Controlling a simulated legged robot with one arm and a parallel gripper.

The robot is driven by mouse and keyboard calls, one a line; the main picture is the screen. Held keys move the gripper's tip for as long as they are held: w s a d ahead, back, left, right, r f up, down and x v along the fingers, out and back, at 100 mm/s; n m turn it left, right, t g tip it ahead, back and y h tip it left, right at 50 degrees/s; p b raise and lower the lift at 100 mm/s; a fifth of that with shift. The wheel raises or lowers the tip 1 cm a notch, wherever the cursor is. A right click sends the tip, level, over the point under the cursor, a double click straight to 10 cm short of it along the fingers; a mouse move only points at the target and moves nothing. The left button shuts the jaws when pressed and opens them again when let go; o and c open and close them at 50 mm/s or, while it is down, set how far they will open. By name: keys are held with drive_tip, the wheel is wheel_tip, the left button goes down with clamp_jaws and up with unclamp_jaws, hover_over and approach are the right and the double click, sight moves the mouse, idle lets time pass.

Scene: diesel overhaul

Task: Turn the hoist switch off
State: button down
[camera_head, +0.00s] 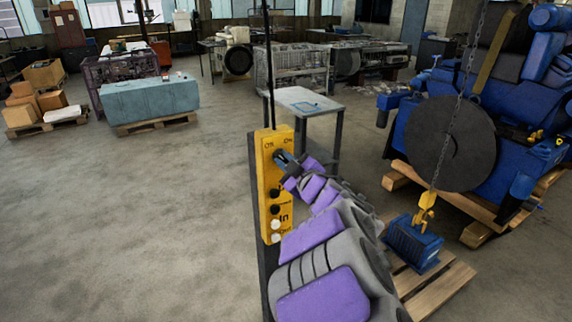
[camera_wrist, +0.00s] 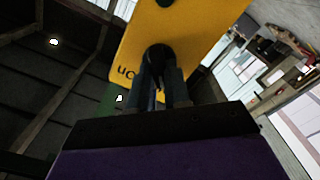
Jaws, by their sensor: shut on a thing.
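The yellow hoist control box (camera_head: 264,190) stands upright on a dark post in the middle of the head view. "Off" is at its top left and "On" at its top right, with black and white buttons below. My gripper (camera_head: 281,157) is at the top of the box, coming from the right. In the wrist view, the box (camera_wrist: 200,45) fills the upper middle, and my gripper (camera_wrist: 161,80) is shut on the black hoist switch (camera_wrist: 158,53). The "on" label shows to its left. The fingers hide part of the switch, so I cannot tell its exact setting.
A chain with a yellow hook (camera_head: 425,208) holds a blue block (camera_head: 412,245) at a wooden pallet (camera_head: 437,287) on the right. A large blue engine (camera_head: 520,150) stands behind. A small table (camera_head: 303,102) is beyond the box.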

drive_tip(key=shift+f+n, duration=0.2)
drive_tip(key=shift+n, duration=0.3)
drive_tip(key=c, duration=1.1)
unclamp_jaws()
drive_tip(key=shift+a+r, duration=0.1)
drive_tip(key=shift+a, duration=0.05)
drive_tip(key=shift+s, duration=0.1)
drive_tip(key=p+v, duration=0.1)
drive_tip(key=v, duration=1)
drive_tip(key=shift+s+d, duration=0.25)
drive_tip(key=shift+s, duration=0.05)
